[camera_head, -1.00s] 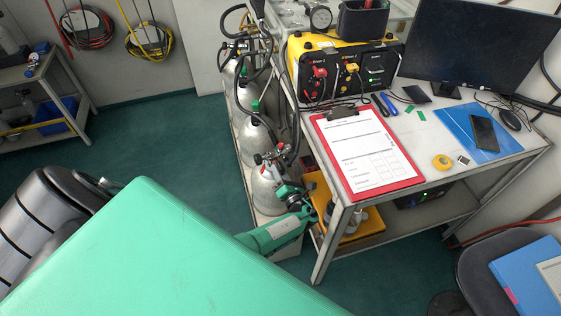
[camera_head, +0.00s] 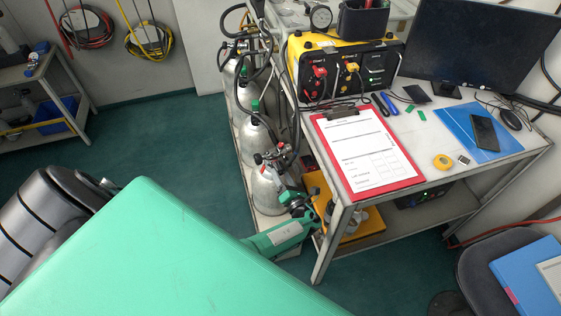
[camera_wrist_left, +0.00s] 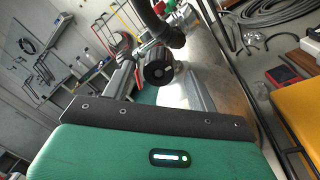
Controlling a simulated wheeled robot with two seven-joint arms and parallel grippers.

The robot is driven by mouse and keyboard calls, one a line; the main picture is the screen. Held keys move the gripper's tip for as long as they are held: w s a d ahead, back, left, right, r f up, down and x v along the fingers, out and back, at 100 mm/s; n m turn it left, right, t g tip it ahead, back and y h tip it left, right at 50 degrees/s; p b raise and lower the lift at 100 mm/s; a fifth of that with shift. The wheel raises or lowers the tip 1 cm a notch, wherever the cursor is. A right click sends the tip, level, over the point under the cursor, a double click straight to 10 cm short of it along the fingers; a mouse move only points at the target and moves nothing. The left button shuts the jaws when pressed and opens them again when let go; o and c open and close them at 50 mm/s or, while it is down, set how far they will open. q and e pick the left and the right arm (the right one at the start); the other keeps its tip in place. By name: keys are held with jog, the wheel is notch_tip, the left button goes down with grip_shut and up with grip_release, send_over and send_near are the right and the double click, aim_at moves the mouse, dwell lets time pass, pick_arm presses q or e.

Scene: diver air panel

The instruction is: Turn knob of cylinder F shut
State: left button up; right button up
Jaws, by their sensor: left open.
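Silver gas cylinders stand in a row along the left side of the bench. The nearest cylinder (camera_head: 266,188) has a valve with hoses and a red part (camera_head: 258,159) on top; I cannot read a letter F on any of them. My left gripper (camera_head: 292,200) is open beside the nearest cylinder, on its right, below its valve. In the left wrist view a round black knob (camera_wrist_left: 158,73) shows ahead of the left gripper (camera_wrist_left: 160,82), with the silver cylinder (camera_wrist_left: 207,72) behind it to the right. I cannot tell whether the fingers touch the knob. My right gripper is not in view.
The bench (camera_head: 328,222) stands close on the gripper's right, with a red clipboard (camera_head: 404,181) at its near edge and a yellow case (camera_head: 372,222) on its lower shelf. Black hoses (camera_head: 293,135) run above the valve. The green floor (camera_head: 150,135) on the left is clear.

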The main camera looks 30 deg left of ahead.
pick_arm(q)
jog(key=shift+v, duration=2.75)
